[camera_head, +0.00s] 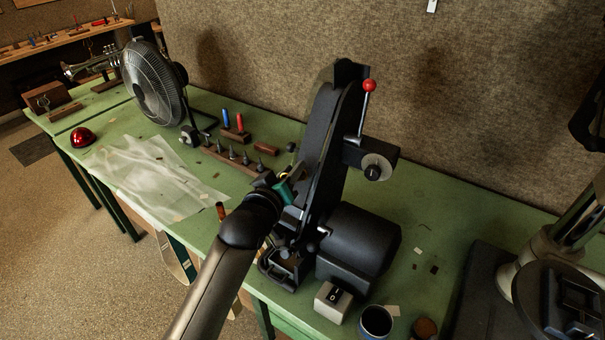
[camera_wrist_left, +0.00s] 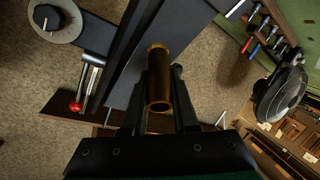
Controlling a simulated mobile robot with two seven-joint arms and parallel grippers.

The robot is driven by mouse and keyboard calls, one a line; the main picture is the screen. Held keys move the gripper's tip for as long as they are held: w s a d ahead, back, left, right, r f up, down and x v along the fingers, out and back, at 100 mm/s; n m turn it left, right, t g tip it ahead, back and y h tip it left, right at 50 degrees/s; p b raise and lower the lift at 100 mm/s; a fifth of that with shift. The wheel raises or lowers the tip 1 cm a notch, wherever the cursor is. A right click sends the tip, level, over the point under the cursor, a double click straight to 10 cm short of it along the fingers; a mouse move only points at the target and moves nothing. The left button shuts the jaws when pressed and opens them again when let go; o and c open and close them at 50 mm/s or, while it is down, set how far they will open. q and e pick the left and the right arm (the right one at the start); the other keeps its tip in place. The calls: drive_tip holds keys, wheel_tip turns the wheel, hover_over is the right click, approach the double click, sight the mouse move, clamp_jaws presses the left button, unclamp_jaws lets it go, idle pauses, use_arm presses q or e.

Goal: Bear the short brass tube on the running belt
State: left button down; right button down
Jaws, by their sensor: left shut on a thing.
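The short brass tube (camera_wrist_left: 158,82) is between the two fingers of my left gripper (camera_wrist_left: 158,100) in the left wrist view, its open end toward the camera. The gripper is shut on it. The tube's far end overlaps the dark belt (camera_wrist_left: 137,75) in that view; I cannot tell whether they touch. In the head view my left gripper (camera_head: 287,185) is at the left side of the tall black belt grinder (camera_head: 322,140), and the tube cannot be made out. Belt motion cannot be told from these stills. My right gripper is not in view.
A red-knobbed lever (camera_head: 369,86) and a dial (camera_head: 377,168) stick out from the grinder. A wooden rack of dark pegs (camera_head: 233,158) and a fan (camera_head: 153,84) stand to the left. A switch box (camera_head: 333,300) and a dark cup (camera_head: 376,321) stand in front.

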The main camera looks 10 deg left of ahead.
use_arm(q)
drive_tip(key=shift+p, duration=0.3)
idle(0.5)
drive_tip(key=s+a+r, duration=0.2)
drive_tip(key=s+r, duration=0.1)
drive_tip(key=s, duration=0.2)
drive_tip(key=shift+s+r, duration=0.25)
drive_tip(key=shift+r, duration=0.05)
idle(0.7)
